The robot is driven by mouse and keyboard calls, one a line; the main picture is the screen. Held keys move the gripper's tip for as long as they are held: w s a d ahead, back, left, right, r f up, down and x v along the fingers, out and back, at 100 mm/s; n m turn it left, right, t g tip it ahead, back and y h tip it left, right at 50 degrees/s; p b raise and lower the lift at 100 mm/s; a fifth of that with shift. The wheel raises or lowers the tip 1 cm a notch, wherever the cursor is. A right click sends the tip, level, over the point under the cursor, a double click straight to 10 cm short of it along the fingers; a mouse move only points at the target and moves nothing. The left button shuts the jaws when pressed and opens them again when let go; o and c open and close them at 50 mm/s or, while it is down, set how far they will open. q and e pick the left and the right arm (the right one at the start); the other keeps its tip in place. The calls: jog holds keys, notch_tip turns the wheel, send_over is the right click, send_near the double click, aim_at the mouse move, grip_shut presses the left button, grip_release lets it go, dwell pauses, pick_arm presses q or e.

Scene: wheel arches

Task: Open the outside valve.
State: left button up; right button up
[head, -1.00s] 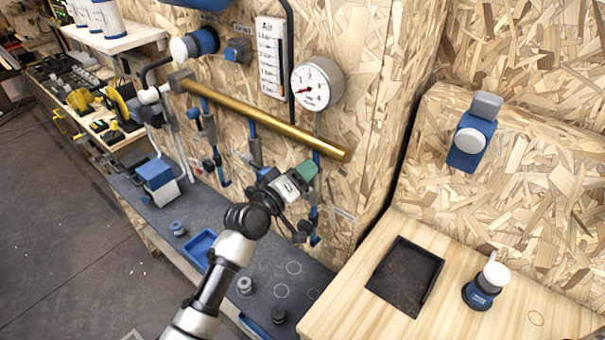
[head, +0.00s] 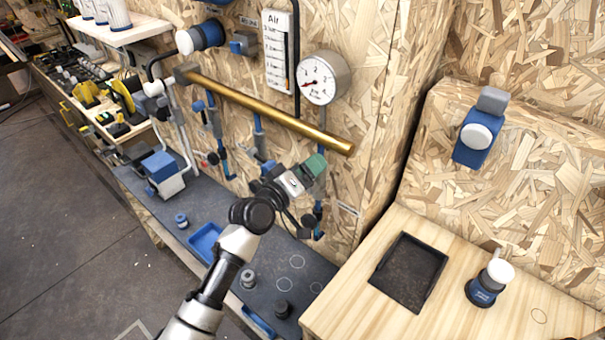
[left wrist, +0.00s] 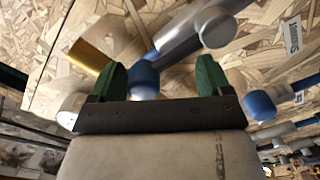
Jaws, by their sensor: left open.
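My left gripper (head: 316,168) has green fingertips and is at the wall, just below the end of the brass pipe (head: 270,112) and the round gauge (head: 324,77). In the left wrist view its two fingers (left wrist: 160,80) are spread apart. A blue fitting (left wrist: 145,76) shows between them, joined to a grey cylinder (left wrist: 190,32) with a pale round end. I cannot tell whether the fingers touch it. In the head view the gripper hides part of the rightmost blue pipe (head: 318,212). More blue valve pipes (head: 259,140) hang to its left. My right gripper is out of view.
A dark bench (head: 225,225) with a blue tray (head: 205,240) and small fittings runs below the wall. A wooden bench (head: 345,300) with a black recess (head: 408,272) stands at right. A blue wall device (head: 476,138) is above it. The floor at left is clear.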

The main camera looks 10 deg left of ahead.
pick_arm(q)
jog(key=b+v, duration=0.2)
jog(key=v, duration=0.8)
jog(key=shift+s+a, duration=0.2)
jog(key=shift+s, duration=0.1)
jog(key=shift+f, duration=0.15)
